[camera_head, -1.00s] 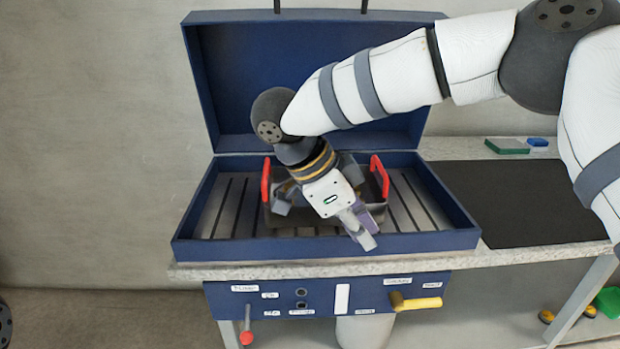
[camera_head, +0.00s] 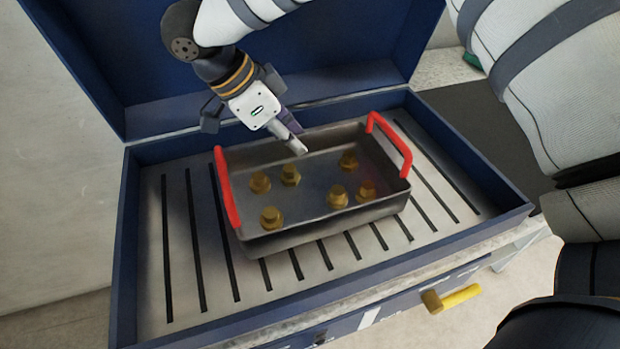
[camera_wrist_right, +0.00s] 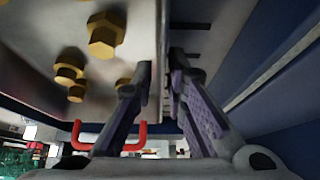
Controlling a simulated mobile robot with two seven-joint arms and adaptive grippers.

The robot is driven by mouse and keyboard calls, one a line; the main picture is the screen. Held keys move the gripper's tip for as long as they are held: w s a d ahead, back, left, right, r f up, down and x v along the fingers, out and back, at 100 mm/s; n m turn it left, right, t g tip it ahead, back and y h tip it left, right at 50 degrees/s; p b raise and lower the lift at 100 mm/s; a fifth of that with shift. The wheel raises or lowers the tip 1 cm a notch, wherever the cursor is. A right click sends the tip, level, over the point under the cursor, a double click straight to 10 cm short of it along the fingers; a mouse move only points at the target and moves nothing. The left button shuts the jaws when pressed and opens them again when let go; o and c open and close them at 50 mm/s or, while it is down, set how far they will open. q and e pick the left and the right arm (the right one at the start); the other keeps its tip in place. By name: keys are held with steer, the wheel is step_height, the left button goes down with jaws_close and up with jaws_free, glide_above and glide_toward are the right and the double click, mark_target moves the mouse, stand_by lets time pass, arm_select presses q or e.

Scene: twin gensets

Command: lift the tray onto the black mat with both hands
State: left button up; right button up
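The tray (camera_head: 310,232) is a dark metal box with red handles on its left (camera_head: 227,190) and right (camera_head: 392,145) ends. It sits level on the slotted floor of the blue case and holds several brass bolts. My right gripper (camera_head: 292,138) is at the tray's far wall, away from both handles. In the right wrist view its fingers (camera_wrist_right: 160,68) stand apart on either side of the wall, one inside and one outside; a firm grip does not show. The black mat (camera_head: 478,125) lies right of the case, partly hidden by my right arm. My left gripper is out of view.
The blue case (camera_head: 122,250) has low walls around the tray, and its raised lid (camera_head: 95,65) stands close behind my right gripper. A yellow handle (camera_head: 455,298) sticks out from the front below. Bare slotted floor lies left and in front of the tray.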

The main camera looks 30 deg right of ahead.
steer(key=shift+d+f, duration=0.35)
steer(key=shift+f, duration=0.3)
jaws_close()
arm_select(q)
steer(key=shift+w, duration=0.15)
arm_select(e)
steer(key=shift+r, duration=0.2)
